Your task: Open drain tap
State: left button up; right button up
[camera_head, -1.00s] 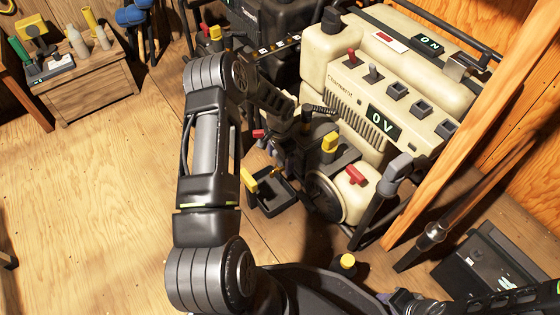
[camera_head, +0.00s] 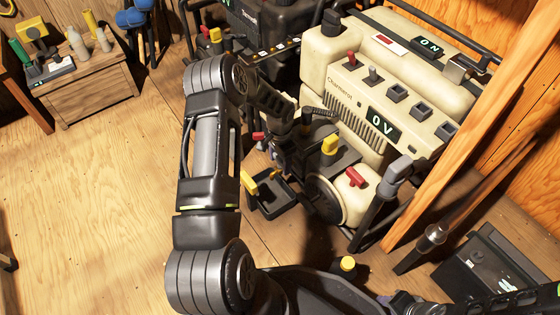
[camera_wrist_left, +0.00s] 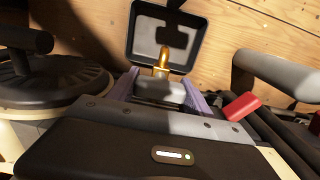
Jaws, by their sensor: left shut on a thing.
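The brass drain tap (camera_wrist_left: 163,61) shows in the left wrist view, its narrow spout over a dark square tray (camera_wrist_left: 132,43). My left gripper (camera_wrist_left: 162,92) has its two purple-grey fingers around a pale grey piece at the base of the tap. It is shut on that piece, which appears to be the tap's handle. In the head view my left gripper (camera_head: 284,150) is low beside the cream generator (camera_head: 350,95), partly hidden by my wrist. The tap cannot be made out there. The tray (camera_head: 275,207) lies on the floor just below.
A red lever (camera_wrist_left: 241,106) is close to the right finger in the wrist view. A yellow lever (camera_head: 330,143) and a red lever (camera_head: 356,177) sit on the generator's side. A wooden post (camera_head: 440,175) stands at right. The left floor is clear.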

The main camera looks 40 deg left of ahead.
pick_arm(q)
jog(key=shift+n, duration=0.3)
jog(key=n, duration=0.4)
jog(key=shift+p, duration=0.3)
jog(key=n, duration=0.4)
jog(key=shift+n+p, duration=0.3)
jog(key=n, duration=0.4)
jog(key=shift+n+p, duration=0.6)
jog(key=shift+n, duration=1.8)
jog(key=o, duration=1.4)
jog(key=shift+c, duration=0.2)
